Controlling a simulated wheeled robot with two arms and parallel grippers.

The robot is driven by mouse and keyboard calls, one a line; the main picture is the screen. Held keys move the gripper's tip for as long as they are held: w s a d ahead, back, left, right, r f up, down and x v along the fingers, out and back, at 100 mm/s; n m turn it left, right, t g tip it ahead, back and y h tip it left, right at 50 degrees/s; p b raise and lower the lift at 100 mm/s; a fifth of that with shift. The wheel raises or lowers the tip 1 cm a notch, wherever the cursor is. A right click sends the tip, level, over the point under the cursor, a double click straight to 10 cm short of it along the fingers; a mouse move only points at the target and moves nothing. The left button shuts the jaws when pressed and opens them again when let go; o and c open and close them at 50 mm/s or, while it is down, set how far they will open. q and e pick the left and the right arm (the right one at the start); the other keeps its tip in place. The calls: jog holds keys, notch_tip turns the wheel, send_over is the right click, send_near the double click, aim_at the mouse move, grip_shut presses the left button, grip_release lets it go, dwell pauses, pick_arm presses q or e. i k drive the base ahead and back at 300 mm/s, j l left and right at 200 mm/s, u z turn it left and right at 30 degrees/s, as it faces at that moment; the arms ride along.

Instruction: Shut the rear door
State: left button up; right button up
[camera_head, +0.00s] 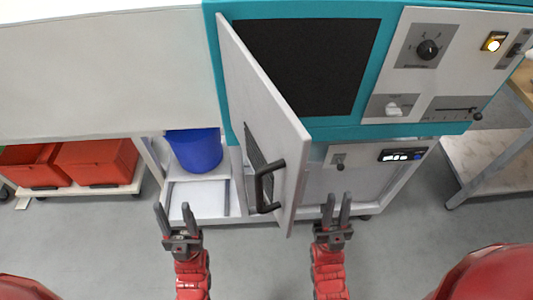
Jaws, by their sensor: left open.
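A light grey door (275,95) with a black handle (262,187) and a dark vent panel stands ajar on the teal-framed machine (212,50). It is hinged at its left side and swings out toward me. Behind it is a dark opening (312,62). My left gripper (174,212) is open and empty, below and left of the handle, apart from the door. My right gripper (336,206) is in front of the machine's lower front, right of the door's free edge. Its two fingers are spread with nothing between them.
A control panel (455,75) with a knob and a lit yellow button is at the upper right. Red bins (97,160) stand on a low shelf at the left. A blue bucket (195,148) stands left of the door. Grey floor (260,265) is clear between my arms.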

aim_at(275, 144)
jog(key=k+l, duration=0.15)
jog(key=l, duration=0.25)
jog(key=k+l, duration=0.15)
jog(key=l, duration=0.25)
jog(key=k+l, duration=0.2)
jog(key=k+u, duration=0.05)
jog(key=k, duration=0.05)
